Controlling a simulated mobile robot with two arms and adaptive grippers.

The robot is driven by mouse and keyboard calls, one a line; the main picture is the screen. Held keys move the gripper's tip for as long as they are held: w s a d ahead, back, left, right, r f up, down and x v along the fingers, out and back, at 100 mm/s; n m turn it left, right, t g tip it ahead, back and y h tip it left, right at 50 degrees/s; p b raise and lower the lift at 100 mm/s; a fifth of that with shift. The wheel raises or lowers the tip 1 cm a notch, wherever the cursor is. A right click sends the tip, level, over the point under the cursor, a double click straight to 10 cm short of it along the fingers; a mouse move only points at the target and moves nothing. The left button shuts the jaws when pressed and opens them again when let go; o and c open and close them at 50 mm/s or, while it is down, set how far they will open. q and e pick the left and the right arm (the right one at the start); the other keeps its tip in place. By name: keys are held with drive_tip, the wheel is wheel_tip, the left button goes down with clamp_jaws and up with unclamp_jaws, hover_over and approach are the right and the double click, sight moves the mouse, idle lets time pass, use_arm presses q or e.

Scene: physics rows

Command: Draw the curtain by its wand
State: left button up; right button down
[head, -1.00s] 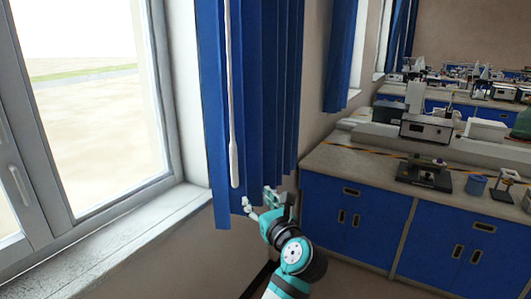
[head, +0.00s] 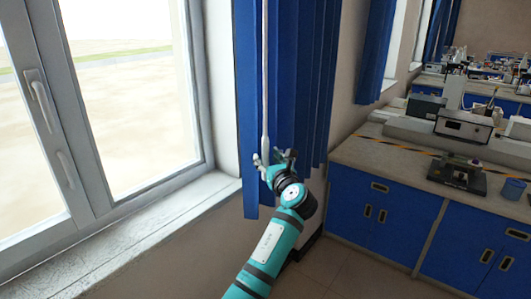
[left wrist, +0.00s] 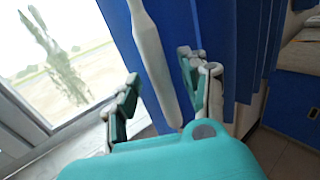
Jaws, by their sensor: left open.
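The blue curtain (head: 286,75) hangs bunched at the right side of the window. The white wand (head: 264,70) hangs down in front of it, and its lower end is partly hidden by my gripper in the head view. My left gripper (head: 272,160) is open at the wand's lower end. In the left wrist view, the wand's thick white handle (left wrist: 158,65) passes between the spread fingers of the left gripper (left wrist: 160,97), with room on both sides. The fingers are not closed on it. My right gripper is not in view.
The window (head: 130,90) with its grey frame and handle is on the left, above a white sill (head: 150,220). A blue-fronted lab bench (head: 385,205) with instruments stands to the right. Floor shows between curtain and bench.

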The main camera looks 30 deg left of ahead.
use_arm(q)
drive_tip(key=shift+x, duration=1)
clamp_jaws()
drive_tip(key=shift+a+f, duration=0.1)
drive_tip(key=shift+f, duration=0.05)
